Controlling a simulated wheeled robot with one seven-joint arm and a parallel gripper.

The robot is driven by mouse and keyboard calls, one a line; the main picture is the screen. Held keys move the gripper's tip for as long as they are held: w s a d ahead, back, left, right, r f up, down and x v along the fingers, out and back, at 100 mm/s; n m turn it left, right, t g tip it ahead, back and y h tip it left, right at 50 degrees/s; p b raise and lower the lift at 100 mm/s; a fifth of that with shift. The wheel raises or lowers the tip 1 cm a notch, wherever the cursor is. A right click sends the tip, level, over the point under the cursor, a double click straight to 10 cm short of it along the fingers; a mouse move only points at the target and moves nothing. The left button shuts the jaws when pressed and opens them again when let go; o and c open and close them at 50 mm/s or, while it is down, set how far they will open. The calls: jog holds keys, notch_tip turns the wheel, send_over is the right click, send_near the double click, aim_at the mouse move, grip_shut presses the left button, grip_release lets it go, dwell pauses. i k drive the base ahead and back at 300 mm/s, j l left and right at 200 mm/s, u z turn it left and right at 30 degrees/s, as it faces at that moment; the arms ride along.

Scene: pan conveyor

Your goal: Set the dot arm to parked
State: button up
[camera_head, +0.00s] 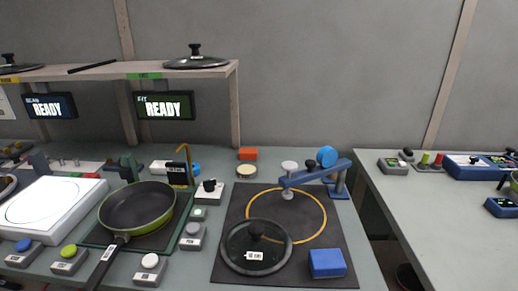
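A blue swing arm (316,174), which I take for the dot arm, stands at the right of a black mat (227,207). Its post is at the right end, with a round blue knob (327,156) near it. The arm reaches left over the mat, and its grey-white head (289,180) is above the upper part of a yellow ring (325,224). No label on the arm is readable. My gripper is not in view.
A glass lid (276,257) and a blue block (327,263) lie on the mat. A green pan (137,208) sits left, its handle toward the front, among several button boxes. A shelf (120,71) is above. A gap separates the right table (430,220).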

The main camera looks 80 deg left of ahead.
aim_at(327, 156)
jog(key=i+u, duration=0.1)
jog(key=u, duration=1.6)
